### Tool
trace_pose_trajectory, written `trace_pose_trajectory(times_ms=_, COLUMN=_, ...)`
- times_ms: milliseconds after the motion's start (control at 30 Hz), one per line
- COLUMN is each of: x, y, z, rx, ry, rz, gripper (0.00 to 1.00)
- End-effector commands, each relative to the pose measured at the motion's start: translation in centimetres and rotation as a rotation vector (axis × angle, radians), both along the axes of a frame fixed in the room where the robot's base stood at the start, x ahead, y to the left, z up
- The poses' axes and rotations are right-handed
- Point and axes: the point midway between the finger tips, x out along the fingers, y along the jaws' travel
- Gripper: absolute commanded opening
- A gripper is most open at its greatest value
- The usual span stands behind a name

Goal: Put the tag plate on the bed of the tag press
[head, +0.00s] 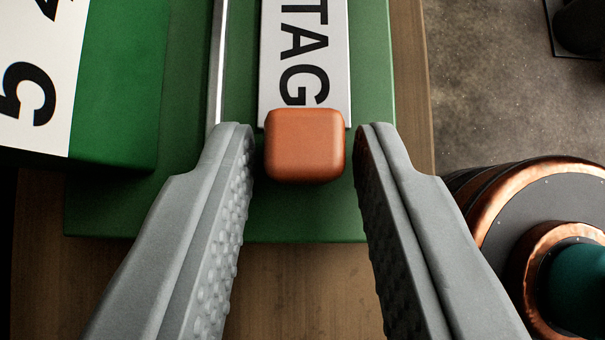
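My gripper (305,140) is open, its two grey fingers pointing away from me. A small orange-copper block (305,158) with rounded edges sits between the fingertips, with a gap on both sides. It covers the near end of a white strip (335,60) lettered "TAG". The strip lies on a green body (375,75), which may be the tag press. I cannot tell whether the block is the tag plate or a part of the press, nor whether it touches the strip. No bare bed is clearly seen.
A green block with a white numbered face (45,70) stands at left. A thin metal rail (219,60) runs beside the strip. The wooden top (290,290) ends at right, above a grey floor (490,90). A round black-and-copper object (545,215) stands at lower right.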

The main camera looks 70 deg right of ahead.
Motion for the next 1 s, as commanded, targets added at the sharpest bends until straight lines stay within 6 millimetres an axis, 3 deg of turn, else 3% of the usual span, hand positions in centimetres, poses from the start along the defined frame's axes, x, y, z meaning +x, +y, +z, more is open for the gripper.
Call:
trace_pose_trajectory(times_ms=233, x=-0.1, y=0.3, z=0.5, rx=0.000, ry=-0.001, rz=0.001, gripper=0.28)
trace_pose_trajectory(times_ms=700, x=-1.4, y=4.5, z=5.0, rx=0.001, ry=-0.002, rz=0.001, gripper=0.28)
trace_pose_trajectory(times_ms=1000, x=-1.7, y=5.0, z=5.5, rx=0.000, ry=0.000, rz=-0.001, gripper=0.28)
